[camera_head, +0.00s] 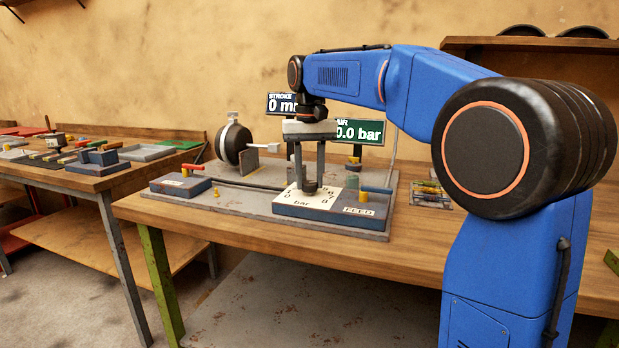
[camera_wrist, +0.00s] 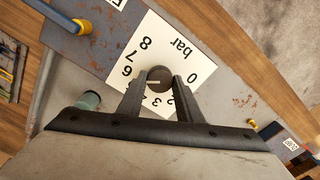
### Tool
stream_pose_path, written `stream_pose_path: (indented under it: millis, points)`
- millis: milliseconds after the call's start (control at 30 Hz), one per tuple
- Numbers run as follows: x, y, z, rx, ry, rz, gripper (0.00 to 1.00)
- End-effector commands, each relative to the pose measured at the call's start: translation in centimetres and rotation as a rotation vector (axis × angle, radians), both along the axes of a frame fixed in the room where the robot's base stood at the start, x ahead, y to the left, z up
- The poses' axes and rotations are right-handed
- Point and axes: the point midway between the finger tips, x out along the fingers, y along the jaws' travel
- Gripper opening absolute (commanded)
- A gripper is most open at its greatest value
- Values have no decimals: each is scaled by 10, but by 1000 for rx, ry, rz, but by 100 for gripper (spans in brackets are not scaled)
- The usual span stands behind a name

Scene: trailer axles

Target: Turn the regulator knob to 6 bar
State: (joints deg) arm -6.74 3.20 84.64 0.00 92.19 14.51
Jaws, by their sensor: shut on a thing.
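The regulator knob (camera_head: 310,187) is a small dark round knob on a white dial plate (camera_head: 291,200) marked "bar", with numbers around it. My gripper (camera_head: 310,180) points down from above, its two fingers shut on the knob's sides. In the wrist view the knob (camera_wrist: 158,76) sits between the fingertips (camera_wrist: 160,82). A pale line on the knob points left, toward the 5 and 6 side; the exact reading is hard to tell. The green display (camera_head: 358,131) behind reads 0.0 bar, partly hidden by my arm.
Another red-handled lever block (camera_head: 181,184) is at left. A dark round chamber (camera_head: 233,142) and the "STROKE" display (camera_head: 282,103) stand behind. A second table (camera_head: 90,180) holds various parts.

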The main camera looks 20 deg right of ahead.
Motion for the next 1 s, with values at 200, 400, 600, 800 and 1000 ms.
stream_pose_path:
  millis: [200, 400, 600, 800, 1000]
  points:
    - [0, 0, 1, 0, -2, -74, 10]
    - [0, 0, 1, 0, -3, -99, 10]
    - [1, 0, 1, 1, -3, -102, 10]
    - [1, 0, 1, 1, -3, -101, 39]
    - [0, 0, 0, 0, -2, -100, 51]
